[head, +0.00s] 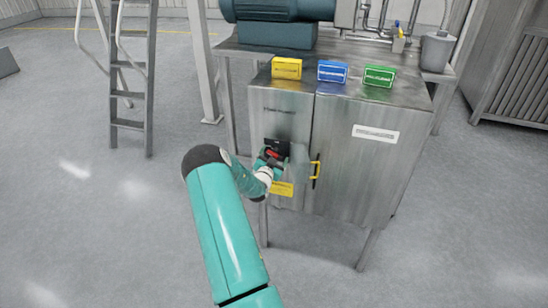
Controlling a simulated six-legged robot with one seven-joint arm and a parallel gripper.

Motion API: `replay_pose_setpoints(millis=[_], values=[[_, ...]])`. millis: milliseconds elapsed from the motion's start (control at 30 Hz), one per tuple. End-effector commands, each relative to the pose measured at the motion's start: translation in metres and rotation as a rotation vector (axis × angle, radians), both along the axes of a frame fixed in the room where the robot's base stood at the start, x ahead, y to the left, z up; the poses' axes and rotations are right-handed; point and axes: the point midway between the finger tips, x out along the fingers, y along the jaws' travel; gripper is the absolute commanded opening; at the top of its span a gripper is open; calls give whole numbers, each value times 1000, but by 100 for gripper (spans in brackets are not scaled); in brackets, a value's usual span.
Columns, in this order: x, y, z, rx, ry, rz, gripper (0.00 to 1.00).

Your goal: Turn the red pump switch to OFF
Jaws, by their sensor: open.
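The red pump switch (272,154) is on a dark plate on the left front panel of the steel cabinet (345,170). Its red handle is small in the head view and partly covered by my gripper, so I cannot tell its exact angle. My gripper (270,158) is open at the switch, with its dark fingers close around or in front of the red handle. I cannot tell whether they touch it. My teal arm reaches up to it from the bottom of the view.
Yellow (287,68), blue (333,71) and green (379,76) boxes stand on the cabinet. A ladder (131,75) stands at left. The floor in front is clear.

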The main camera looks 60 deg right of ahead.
Motion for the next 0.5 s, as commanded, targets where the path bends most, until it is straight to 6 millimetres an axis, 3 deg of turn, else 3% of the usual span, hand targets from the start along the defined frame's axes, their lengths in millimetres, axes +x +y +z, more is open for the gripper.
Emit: replay_pose_setpoints(millis=[100,333,500], values=[[0,0,0,0,0,0,85],[0,0,0,0,0,0,41],[0,1,0,-4,26,0,41]])
